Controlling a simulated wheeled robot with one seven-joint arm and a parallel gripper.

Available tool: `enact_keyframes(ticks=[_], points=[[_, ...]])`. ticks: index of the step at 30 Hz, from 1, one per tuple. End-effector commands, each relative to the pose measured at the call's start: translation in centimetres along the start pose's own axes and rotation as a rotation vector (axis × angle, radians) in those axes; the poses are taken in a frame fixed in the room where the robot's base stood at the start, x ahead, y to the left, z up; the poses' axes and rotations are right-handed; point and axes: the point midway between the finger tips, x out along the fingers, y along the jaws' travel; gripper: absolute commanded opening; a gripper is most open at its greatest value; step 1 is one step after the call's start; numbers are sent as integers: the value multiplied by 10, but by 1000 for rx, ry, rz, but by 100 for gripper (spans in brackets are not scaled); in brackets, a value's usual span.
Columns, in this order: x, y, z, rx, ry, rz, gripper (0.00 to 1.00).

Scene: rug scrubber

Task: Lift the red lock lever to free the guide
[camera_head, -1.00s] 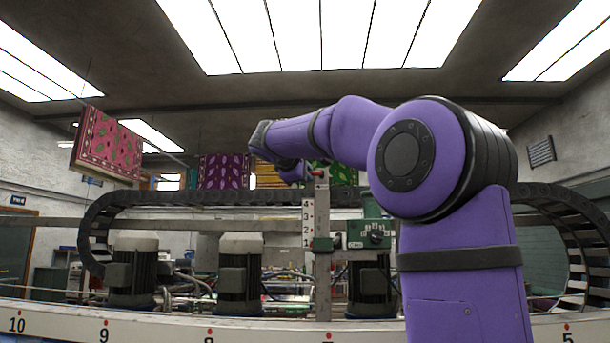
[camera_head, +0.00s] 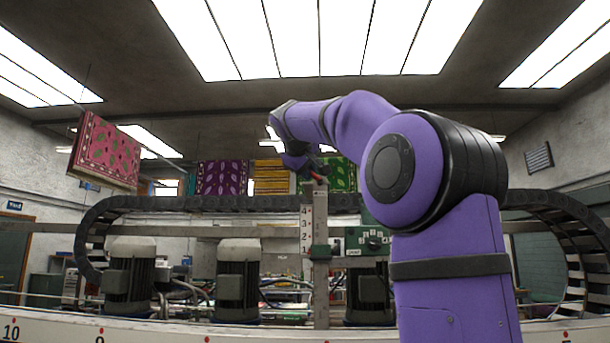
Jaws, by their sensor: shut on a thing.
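The red lock lever (camera_head: 316,176) shows as a small red piece at the top of an upright grey metal post (camera_head: 320,283). My gripper (camera_head: 313,171) is at the end of my purple arm, right at the lever, and is shut on it. The fingers are small and partly hidden by the wrist, so the exact grip is hard to see. The post has a white number scale (camera_head: 306,230) on its left side. A green block (camera_head: 319,251) sits around the post lower down, beside a green box with a dark knob (camera_head: 374,243).
Grey motors (camera_head: 238,280) stand behind the numbered front rail (camera_head: 150,332). A black cable chain (camera_head: 220,204) arches across behind the post. Patterned rugs (camera_head: 106,150) hang at the back left. My arm covers much of the right side.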

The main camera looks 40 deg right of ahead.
Motion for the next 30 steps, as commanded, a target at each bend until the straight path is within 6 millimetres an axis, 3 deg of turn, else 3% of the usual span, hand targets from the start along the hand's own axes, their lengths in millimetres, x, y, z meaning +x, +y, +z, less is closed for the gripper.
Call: enact_keyframes(ticks=[18,30], points=[[-2,24,9,510,109,-210,0],[0,31,14,695,149,-288,0]])
